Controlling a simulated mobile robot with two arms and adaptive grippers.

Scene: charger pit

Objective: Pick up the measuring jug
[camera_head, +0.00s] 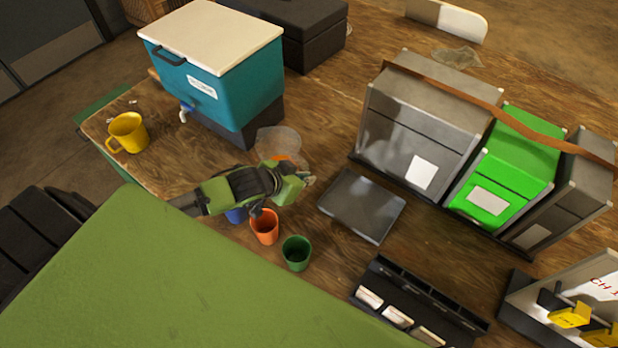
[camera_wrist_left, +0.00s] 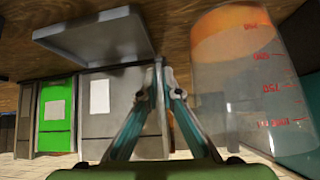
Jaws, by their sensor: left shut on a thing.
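The measuring jug (camera_head: 277,143) is clear, with red scale marks and orange at its table end. It stands on the wooden table right behind my left gripper (camera_head: 307,180). In the left wrist view the jug (camera_wrist_left: 240,90) fills the right side, close beside the fingers. My left gripper (camera_wrist_left: 166,80) is shut, its fingertips drawn together; the hold appears to be on the jug's handle, which is hidden. I cannot tell whether the jug is lifted. My right gripper is not in view.
A teal cooler (camera_head: 225,85) stands behind the jug, a yellow mug (camera_head: 128,132) at left. Orange (camera_head: 265,227) and green (camera_head: 297,253) cups stand in front; a blue one is partly hidden. A grey flat plate (camera_head: 362,205) and grey and green boxes (camera_head: 505,175) lie right.

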